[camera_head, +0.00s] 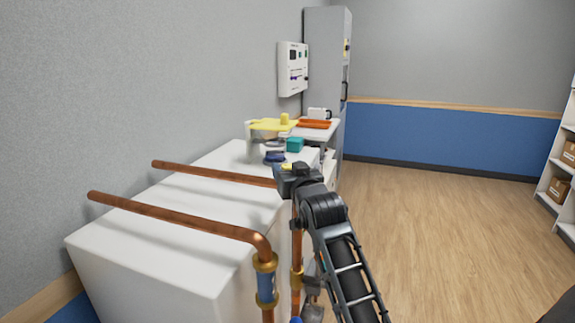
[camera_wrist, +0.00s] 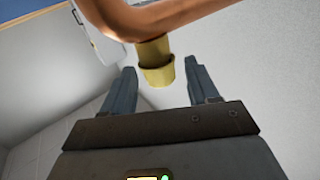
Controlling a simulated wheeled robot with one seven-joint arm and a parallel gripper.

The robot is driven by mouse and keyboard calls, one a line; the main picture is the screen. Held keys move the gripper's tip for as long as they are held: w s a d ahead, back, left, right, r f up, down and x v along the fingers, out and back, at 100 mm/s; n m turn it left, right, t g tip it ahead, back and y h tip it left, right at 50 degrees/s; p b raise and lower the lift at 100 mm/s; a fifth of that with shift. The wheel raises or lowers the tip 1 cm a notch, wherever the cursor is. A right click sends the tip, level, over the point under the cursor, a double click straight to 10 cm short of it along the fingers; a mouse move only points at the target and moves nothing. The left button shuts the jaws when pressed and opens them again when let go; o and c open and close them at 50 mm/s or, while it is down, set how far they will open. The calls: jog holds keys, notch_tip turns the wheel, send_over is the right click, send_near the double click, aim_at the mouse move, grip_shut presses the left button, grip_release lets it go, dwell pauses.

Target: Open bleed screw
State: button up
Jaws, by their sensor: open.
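In the wrist view my gripper (camera_wrist: 160,88) is open, its two grey fingers apart. A yellow brass fitting (camera_wrist: 156,62) on a copper pipe (camera_wrist: 180,14) shows between and beyond the fingertips; I cannot tell whether they touch it. In the head view two copper pipes run over a white cabinet; the near pipe (camera_head: 180,216) bends down into a brass fitting with a blue section (camera_head: 265,285). My arm covers part of the far pipe (camera_head: 215,174). A brass fitting (camera_head: 297,279) sits on the vertical pipe beside my arm. I cannot make out the bleed screw itself.
The white cabinet (camera_head: 170,250) fills the lower left. A yellow lid (camera_head: 272,125), a teal box (camera_head: 295,145) and an orange tray (camera_head: 314,124) stand behind. A white wall panel (camera_head: 292,68) hangs above. The wooden floor (camera_head: 450,220) at right is clear.

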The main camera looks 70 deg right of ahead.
jog(key=shift+w+d, duration=0.45)
jog(key=shift+d, duration=0.05)
jog(key=c, duration=0.9)
jog(key=shift+c, duration=0.2)
